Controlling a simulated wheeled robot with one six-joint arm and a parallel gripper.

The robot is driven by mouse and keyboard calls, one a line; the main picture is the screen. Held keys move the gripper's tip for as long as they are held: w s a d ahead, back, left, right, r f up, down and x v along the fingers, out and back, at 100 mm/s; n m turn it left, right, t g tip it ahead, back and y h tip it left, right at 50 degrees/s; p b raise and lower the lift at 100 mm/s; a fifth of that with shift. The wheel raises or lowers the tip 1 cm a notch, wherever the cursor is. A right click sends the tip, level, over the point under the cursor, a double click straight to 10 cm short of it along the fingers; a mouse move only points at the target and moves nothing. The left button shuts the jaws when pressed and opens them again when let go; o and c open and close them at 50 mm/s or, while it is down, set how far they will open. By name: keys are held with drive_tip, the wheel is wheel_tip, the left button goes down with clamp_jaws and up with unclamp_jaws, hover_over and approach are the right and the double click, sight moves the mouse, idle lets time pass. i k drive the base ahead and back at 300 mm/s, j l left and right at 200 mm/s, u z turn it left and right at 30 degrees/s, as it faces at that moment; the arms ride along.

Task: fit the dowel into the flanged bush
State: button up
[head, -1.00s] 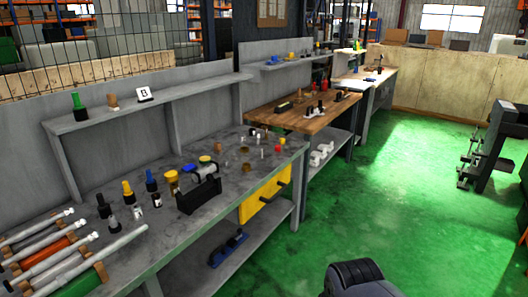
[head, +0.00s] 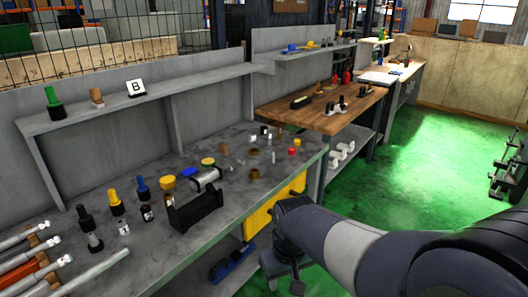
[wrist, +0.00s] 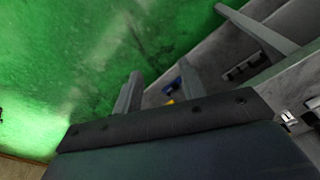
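Several small parts lie loose on the grey bench (head: 235,215) in the head view. Among them are bronze-brown ring-like pieces, one near the front (head: 255,172) and one farther back (head: 222,149). A slim pale upright pin (head: 273,157) stands to their right. At this size I cannot tell for sure which is the flanged bush or the dowel. My gripper (head: 280,268) hangs low in front of the bench edge, apart from these parts.
Bars on wooden rests (head: 40,262) lie at the lower left. A yellow drawer front (head: 262,212) and lower shelf are close to my arm. Green floor at right is open.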

sight(254, 174)
drive_tip(key=i+l+u, duration=0.15)
drive_tip(key=i, duration=0.4)
drive_tip(key=i+l+u, duration=0.1)
drive_tip(key=i+l, duration=0.15)
drive_tip(key=i, duration=0.3)
drive_tip(key=i+l+u, duration=0.15)
drive_tip(key=i, duration=0.35)
drive_tip(key=i+l+u, duration=0.1)
drive_tip(key=i+l, duration=0.3)
drive_tip(key=i+l+u, duration=0.15)
drive_tip(key=i+l, duration=0.25)
drive_tip(key=i, duration=0.2)
